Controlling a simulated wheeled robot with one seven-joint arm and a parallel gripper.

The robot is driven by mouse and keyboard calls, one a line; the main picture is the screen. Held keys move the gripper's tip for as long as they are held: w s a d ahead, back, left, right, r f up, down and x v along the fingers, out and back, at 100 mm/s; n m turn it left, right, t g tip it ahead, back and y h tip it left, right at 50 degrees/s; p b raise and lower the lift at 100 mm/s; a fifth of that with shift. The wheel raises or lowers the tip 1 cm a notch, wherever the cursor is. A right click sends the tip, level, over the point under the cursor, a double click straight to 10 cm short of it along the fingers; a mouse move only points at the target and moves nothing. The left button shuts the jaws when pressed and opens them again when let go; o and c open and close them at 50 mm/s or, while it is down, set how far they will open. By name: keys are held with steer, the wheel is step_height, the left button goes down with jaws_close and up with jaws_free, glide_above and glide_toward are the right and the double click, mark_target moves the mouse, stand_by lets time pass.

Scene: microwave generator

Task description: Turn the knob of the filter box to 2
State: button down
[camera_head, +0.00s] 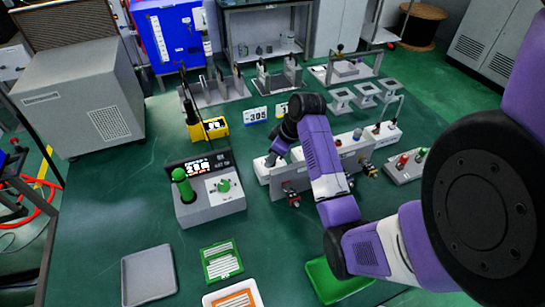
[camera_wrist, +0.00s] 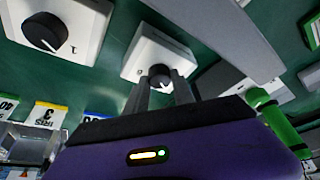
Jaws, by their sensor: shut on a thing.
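In the wrist view, a white box (camera_wrist: 136,52) with a black round knob (camera_wrist: 160,76) lies ahead of my gripper (camera_wrist: 161,84). The two dark fingers stand on either side of that knob, shut on it. A small dark mark shows on the box face near the knob; I cannot read a setting. A second white box (camera_wrist: 88,22) with a larger-looking black knob (camera_wrist: 45,32) is at the upper left. No readable name shows which is the filter box. In the head view, my gripper (camera_head: 277,152) is at the left end of the long white unit (camera_head: 330,158); my arm partly hides it.
In the head view, a grey console (camera_head: 212,205) with a green handle (camera_head: 182,184) stands left of my gripper. Numbered cards (camera_head: 255,115) stand behind it. A green tray (camera_head: 335,284) and a grey tray (camera_head: 148,275) lie in front.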

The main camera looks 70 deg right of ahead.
steer(key=shift+r+p, duration=0.1)
steer(key=shift+p, duration=0.2)
steer(key=m+p, duration=0.1)
steer(key=m+h+p, duration=0.1)
steer(key=shift+a+r+m+p, duration=0.15)
steer(key=shift+a+m+p, duration=0.05)
steer(key=shift+m+p, duration=0.2)
steer(key=m+g+h+p, duration=0.1)
steer(key=m+p, duration=0.1)
steer(key=shift+w+m, duration=0.1)
steer(key=shift+m, duration=0.3)
steer(key=shift+m+h+p, duration=0.3)
steer(key=shift+m+p, duration=0.55)
steer(key=shift+m, duration=0.05)
steer(key=shift+f+m, duration=0.2)
steer(key=shift+m, duration=0.1)
steer(key=c, duration=1.1)
jaws_free()
steer(key=shift+o, duration=0.2)
steer(key=v, duration=0.7)
steer(key=shift+a+r, duration=0.15)
steer(key=shift+r, duration=0.25)
